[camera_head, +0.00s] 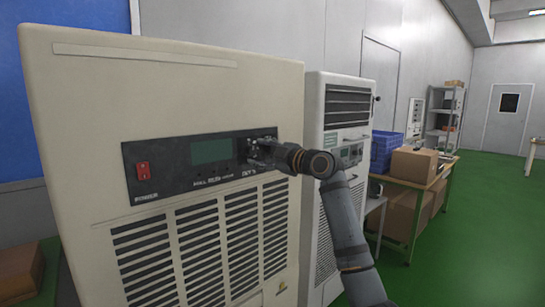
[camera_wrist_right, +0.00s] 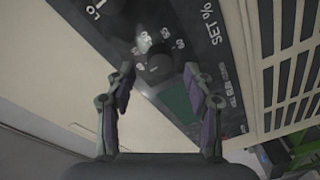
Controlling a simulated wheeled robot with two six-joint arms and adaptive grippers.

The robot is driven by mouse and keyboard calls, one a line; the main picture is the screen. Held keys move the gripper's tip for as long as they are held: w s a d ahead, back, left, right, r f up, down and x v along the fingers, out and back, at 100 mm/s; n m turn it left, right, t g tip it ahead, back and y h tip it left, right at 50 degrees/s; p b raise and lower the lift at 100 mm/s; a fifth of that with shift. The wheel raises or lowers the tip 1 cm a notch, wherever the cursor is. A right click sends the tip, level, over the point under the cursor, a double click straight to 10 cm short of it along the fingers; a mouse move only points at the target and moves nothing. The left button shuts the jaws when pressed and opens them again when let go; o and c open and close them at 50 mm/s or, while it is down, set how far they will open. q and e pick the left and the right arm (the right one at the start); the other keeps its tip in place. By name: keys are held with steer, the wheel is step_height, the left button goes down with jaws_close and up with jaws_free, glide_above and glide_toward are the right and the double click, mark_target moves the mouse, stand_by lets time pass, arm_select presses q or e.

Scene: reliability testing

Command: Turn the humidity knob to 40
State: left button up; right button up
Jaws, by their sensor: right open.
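The humidity knob (camera_wrist_right: 154,66) is a dark round dial on the black control panel (camera_head: 160,189), with small white numbers around it and "SET %" beside it. My right gripper (camera_head: 258,151) is at the right end of the panel and hides the knob in the head view. In the right wrist view my right gripper (camera_wrist_right: 159,74) is open, with one finger on each side of the knob. I cannot tell whether the fingers touch it. The knob's setting is too blurred to read. My left gripper is not in view.
The panel, on a cream cabinet (camera_head: 85,120), also has a green display (camera_head: 211,150) and a red power switch (camera_head: 143,171). A white cabinet (camera_head: 345,100) stands close on the right. Beyond are a bench with a cardboard box (camera_head: 414,163), a blue crate (camera_head: 384,150) and open green floor.

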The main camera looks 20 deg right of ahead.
steer(key=v, duration=1)
